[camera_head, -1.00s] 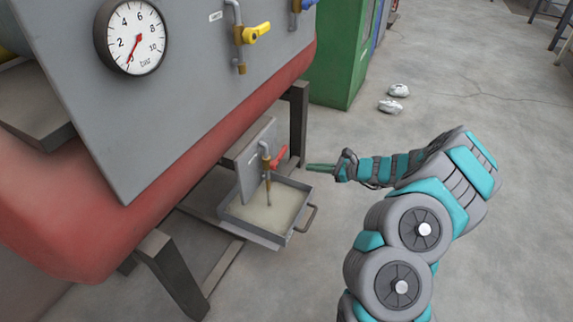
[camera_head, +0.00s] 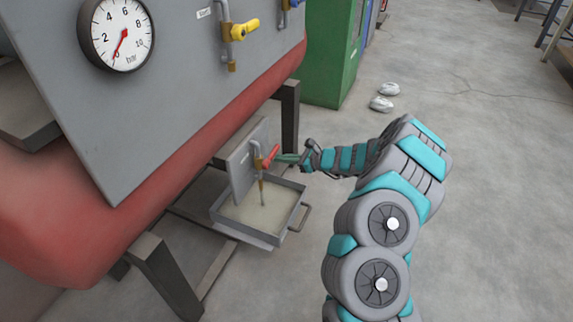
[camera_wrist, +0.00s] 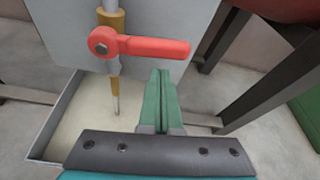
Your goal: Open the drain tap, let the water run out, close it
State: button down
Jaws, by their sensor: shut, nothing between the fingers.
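The drain tap has a red lever handle (camera_wrist: 150,47) on a brass body (camera_wrist: 111,20), mounted on a small grey plate under the red tank. In the wrist view the lever points right, across the pipe. In the head view the red lever (camera_head: 271,154) shows just left of my gripper (camera_head: 285,158). My gripper (camera_wrist: 162,75) is shut and empty, its green fingertips just below the lever; I cannot tell whether they touch it. A thin stream shows below the spout (camera_wrist: 116,108), over a grey tray (camera_head: 243,232) holding cloudy pale liquid.
A yellow-handled valve (camera_head: 243,28) and a pressure gauge (camera_head: 116,34) sit on the grey panel above. Tank legs (camera_head: 168,281) stand beside the tray. The tray has a side handle (camera_head: 301,217).

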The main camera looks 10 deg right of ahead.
jog(key=shift+s+r, duration=0.1)
jog(key=shift+r, duration=0.45)
